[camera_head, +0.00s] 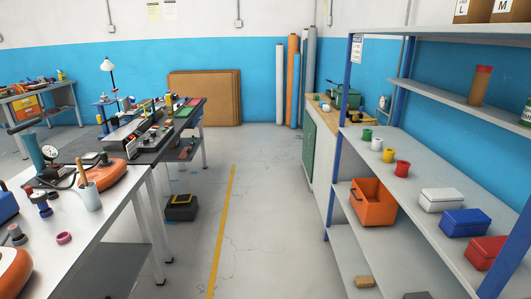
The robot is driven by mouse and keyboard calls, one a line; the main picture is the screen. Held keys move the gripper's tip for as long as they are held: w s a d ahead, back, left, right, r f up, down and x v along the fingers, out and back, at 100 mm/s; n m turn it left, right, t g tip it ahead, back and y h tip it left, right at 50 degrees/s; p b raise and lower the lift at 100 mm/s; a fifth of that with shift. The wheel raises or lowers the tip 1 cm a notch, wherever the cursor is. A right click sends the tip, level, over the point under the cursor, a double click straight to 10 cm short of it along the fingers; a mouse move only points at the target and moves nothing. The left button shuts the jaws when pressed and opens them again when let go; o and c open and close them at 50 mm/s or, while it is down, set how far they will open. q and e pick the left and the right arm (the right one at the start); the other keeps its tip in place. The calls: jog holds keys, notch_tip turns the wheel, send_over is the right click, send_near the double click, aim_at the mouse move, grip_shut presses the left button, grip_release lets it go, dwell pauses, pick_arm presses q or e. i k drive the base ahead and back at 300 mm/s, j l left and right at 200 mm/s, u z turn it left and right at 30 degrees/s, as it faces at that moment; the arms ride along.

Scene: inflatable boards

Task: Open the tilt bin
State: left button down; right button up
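An orange bin (375,206) sits on the middle level of the shelf rack at the right. It is the thing that looks most like the tilt bin. A dark handle shows on its left side, facing the aisle. Part of its inside shows from above; I cannot tell how far its front is tilted. Neither of my grippers is in view, and nothing touches the bin.
The grey shelf rack (420,168) has blue posts and carries spools and small boxes. A white worktable (110,205) with tools and orange inflatables stands at the left. The floor aisle (265,220) with a yellow line (222,235) is clear. A green-doored cabinet (309,150) stands beyond the rack.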

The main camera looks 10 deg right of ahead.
aim_at(374, 205)
jog(key=i+z, duration=0.1)
jog(key=i, duration=0.4)
jog(key=i+j+z, duration=0.1)
jog(key=i, duration=0.4)
jog(key=i+j+z, duration=0.1)
jog(key=i, duration=0.4)
jog(key=i+j+z, duration=0.1)
jog(key=i, duration=0.4)
jog(key=i+z, duration=0.4)
jog(key=i+j+z, duration=0.25)
jog(key=i+z, duration=0.2)
jog(key=i+j+z, duration=0.4)
jog(key=i, duration=0.2)
